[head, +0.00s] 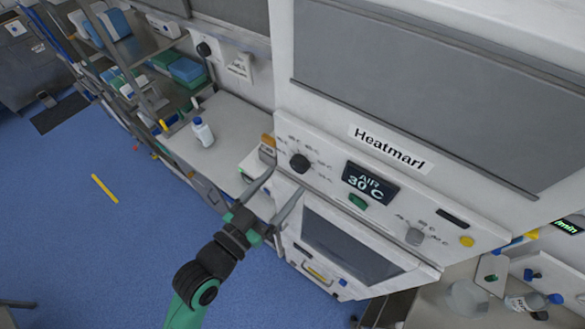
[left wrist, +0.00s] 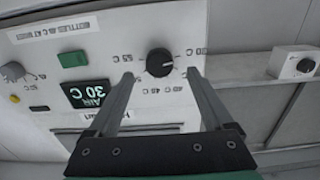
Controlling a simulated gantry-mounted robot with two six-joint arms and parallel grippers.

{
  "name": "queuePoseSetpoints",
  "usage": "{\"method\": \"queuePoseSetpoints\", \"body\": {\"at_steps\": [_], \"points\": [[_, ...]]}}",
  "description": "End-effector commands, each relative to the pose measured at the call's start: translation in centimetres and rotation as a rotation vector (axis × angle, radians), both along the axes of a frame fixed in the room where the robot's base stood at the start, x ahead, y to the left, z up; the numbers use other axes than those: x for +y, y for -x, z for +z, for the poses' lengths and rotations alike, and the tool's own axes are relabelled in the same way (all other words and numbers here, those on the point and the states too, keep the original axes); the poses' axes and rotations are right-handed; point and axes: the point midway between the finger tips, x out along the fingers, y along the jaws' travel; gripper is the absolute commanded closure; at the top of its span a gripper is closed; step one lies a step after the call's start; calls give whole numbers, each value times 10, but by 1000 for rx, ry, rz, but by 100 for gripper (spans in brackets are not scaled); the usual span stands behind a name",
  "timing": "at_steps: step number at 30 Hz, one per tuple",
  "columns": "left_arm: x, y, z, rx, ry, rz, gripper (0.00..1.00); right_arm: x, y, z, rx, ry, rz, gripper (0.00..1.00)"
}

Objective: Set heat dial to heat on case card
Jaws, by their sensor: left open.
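The black heat dial (head: 300,163) is on the left of the white warmer panel, with temperature marks around it. In the left wrist view the dial (left wrist: 160,62) lies between the fingertips in the picture, with marks such as 40 C and 45 C nearby. My left gripper (head: 285,181) is open and empty in front of the dial; its fingertips (left wrist: 160,74) appear apart from it. The display (head: 370,183) reads AIR 30 C. A white strip (left wrist: 53,28) with partly readable text starting "BOTTLES" is on the panel; I cannot tell whether it is the case card.
A green button (head: 358,201), a grey knob (head: 414,237) and a yellow button (head: 467,241) are also on the panel. A glass-fronted door (head: 350,249) is below. A white bottle (head: 202,132) stands on the counter to the left.

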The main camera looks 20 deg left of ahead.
Motion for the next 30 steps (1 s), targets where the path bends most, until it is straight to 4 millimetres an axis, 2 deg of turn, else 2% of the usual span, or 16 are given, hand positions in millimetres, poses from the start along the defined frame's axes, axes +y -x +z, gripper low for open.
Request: {"method": "queuePoseSetpoints", "body": {"at_steps": [3, 6, 10, 17, 30], "points": [[-5, -24, 2, -1, 1, -2, 15, 0, 0, 4, 0, 0, 0, 50], [-8, -37, 1, 1, 1, -1, 15, 0, 0, 5, 0, 0, 0, 50], [-9, -45, 1, -1, 1, 0, 15, 0, 0, 6, 0, 0, 0, 50], [-9, -45, 0, 0, 1, 0, 15, 0, 0, 5, 0, 0, 0, 50], [-9, -45, 0, 0, 1, 0, 94, 0, 0, 5, 0, 0, 0, 50]]}}
